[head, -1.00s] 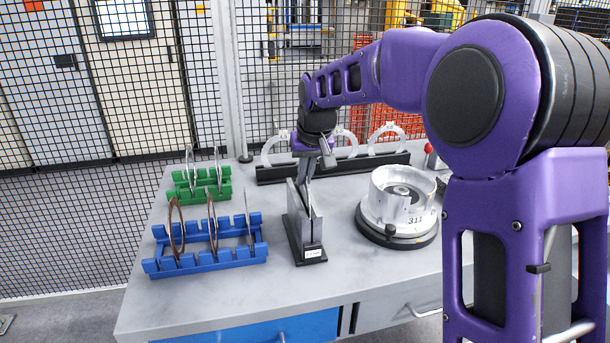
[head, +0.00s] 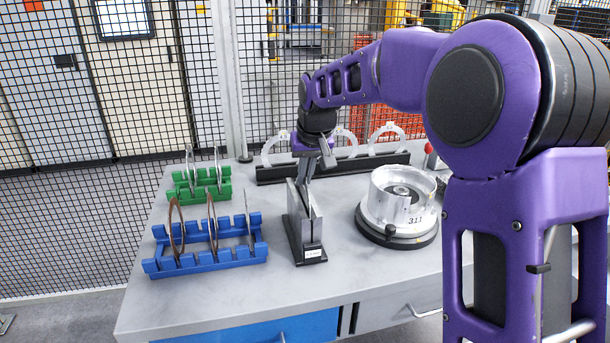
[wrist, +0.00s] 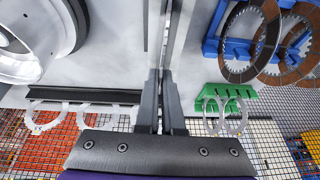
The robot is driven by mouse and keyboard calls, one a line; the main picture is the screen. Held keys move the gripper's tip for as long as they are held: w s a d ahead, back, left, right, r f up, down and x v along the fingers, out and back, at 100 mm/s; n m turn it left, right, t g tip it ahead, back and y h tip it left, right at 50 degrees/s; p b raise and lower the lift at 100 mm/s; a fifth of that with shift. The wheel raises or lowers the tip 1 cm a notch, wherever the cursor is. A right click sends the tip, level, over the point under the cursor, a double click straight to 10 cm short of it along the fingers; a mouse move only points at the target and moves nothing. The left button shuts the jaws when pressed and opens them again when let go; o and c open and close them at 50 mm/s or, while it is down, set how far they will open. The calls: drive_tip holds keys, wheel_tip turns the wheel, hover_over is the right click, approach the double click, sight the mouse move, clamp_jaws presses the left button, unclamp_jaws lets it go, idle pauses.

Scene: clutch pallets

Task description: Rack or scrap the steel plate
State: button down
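My gripper (head: 308,182) points down over a narrow grey slotted stand (head: 297,240) with a black foot and a white label. In the wrist view my gripper's fingers (wrist: 160,78) are close together on a thin grey edge, which looks like the steel plate (wrist: 163,40) seen edge-on; most of it is hidden between the stand's walls. The blue rack (head: 215,260) left of the stand holds brown-faced rings and a thin grey ring, upright. The green rack (head: 184,192) behind it holds thin grey steel rings, upright.
A round metal housing (head: 400,212) marked 311 stands right of the stand on a dark base. A black rail (head: 275,174) with pale ring shapes lies along the back. A red knob (head: 431,160) is near my arm. The grey table's (head: 190,305) front left is clear; mesh fencing stands behind.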

drive_tip(key=shift+r, duration=0.15)
drive_tip(key=shift+w+r+p, duration=0.2)
drive_tip(key=shift+r+p, duration=1.6)
drive_tip(key=shift+r, duration=0.5)
drive_tip(key=shift+s+r+p, duration=0.15)
drive_tip(key=shift+r+p, duration=0.25)
drive_tip(key=shift+r, duration=0.1)
drive_tip(key=shift+r+p, duration=0.7)
drive_tip(key=shift+r, duration=2.6)
